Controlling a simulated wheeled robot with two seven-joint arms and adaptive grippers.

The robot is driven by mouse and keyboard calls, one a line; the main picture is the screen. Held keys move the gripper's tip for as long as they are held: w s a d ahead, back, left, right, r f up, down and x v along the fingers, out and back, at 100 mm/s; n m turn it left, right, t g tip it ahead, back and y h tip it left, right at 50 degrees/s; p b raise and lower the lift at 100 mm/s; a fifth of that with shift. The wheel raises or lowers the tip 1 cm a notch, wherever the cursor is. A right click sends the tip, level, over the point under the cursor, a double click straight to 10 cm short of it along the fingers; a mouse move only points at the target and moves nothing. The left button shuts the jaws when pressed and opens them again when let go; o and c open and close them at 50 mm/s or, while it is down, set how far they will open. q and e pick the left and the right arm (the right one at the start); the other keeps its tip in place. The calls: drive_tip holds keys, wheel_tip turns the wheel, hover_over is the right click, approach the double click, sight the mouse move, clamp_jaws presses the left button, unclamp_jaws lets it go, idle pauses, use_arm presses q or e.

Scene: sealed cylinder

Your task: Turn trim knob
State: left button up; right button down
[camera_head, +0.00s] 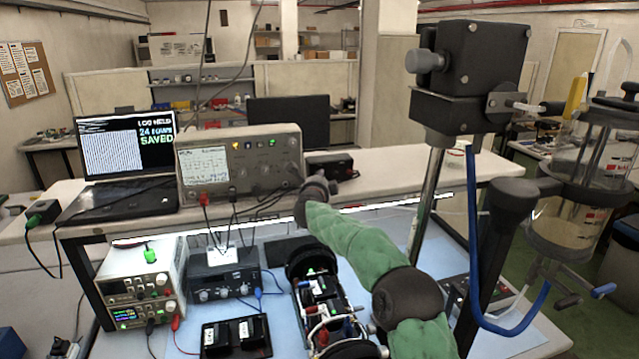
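Knobs show on several devices, and I cannot tell which is the trim knob. A black box (224,272) on the blue mat has several small knobs on its front. The white power supply (140,283) has knobs beside its displays. The grey oscilloscope (240,160) on the raised shelf has knobs on its right half. My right arm, in a green sleeve, reaches up from the lower right. Its dark far end (317,188) is just right of the oscilloscope's lower corner. The fingers cannot be made out there. My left gripper is not in view.
An opened cylinder assembly (322,298) with electronics lies on the mat (275,253), left of my arm. A black tray (236,336) is at the front. A laptop (122,150) reads "LOG HELD 24 hours SAVED". A post with a dark box (470,75) and a clear vessel (585,200) stand at right.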

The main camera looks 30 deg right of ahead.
drive_tip(key=shift+n, duration=0.3)
drive_tip(key=shift+r, duration=0.1)
drive_tip(key=c, duration=1.3)
unclamp_jaws()
drive_tip(key=shift+c, duration=0.2)
drive_tip(key=shift+s, duration=0.1)
drive_tip(key=f+v, duration=0.1)
drive_tip(key=v, duration=1.1)
drive_tip(key=shift+r, duration=0.35)
